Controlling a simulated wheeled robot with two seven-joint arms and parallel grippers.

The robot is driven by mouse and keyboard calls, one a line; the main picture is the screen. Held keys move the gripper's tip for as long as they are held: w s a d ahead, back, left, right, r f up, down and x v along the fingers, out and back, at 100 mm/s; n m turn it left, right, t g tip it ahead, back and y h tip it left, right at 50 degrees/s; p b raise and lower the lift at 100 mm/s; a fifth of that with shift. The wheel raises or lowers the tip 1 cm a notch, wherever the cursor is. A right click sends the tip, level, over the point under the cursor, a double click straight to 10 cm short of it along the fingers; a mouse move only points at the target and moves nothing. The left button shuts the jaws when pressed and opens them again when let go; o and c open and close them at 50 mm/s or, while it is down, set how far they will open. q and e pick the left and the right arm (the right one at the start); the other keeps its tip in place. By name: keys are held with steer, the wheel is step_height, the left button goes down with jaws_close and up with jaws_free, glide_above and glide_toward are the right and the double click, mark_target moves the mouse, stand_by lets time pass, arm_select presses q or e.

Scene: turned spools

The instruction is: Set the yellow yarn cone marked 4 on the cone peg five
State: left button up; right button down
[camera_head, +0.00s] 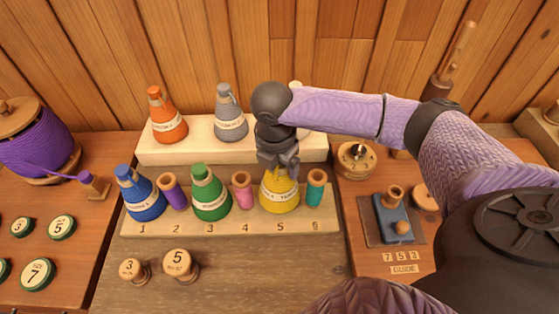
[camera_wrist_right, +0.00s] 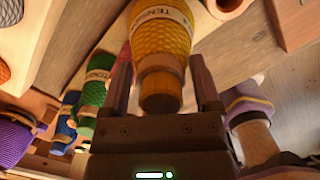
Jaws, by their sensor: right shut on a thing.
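The yellow yarn cone (camera_head: 279,195) stands upright, wide end down, over the place numbered 5 on the front rail (camera_head: 228,228). My right gripper (camera_head: 281,161) comes from above and is shut on the cone's narrow top. In the right wrist view the yellow cone (camera_wrist_right: 163,40) has a cream label band and a wooden tip between the fingers (camera_wrist_right: 160,85). The peg under the cone is hidden, and I cannot tell whether the cone rests fully down. The number on its label is too small to read. My left gripper is not in view.
A pink spool (camera_head: 242,190) and a teal spool (camera_head: 315,187) stand close on either side. Green (camera_head: 209,193) and blue (camera_head: 143,195) cones are further left. Orange (camera_head: 167,117) and grey (camera_head: 230,115) cones stand on the pale rear block. Free board lies in front.

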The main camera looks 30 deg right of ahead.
steer(key=shift+f, duration=0.1)
steer(key=shift+f, duration=0.85)
steer(key=shift+p, duration=0.3)
stand_by(0.5)
steer(key=shift+r+p, duration=0.1)
steer(key=shift+p, duration=0.4)
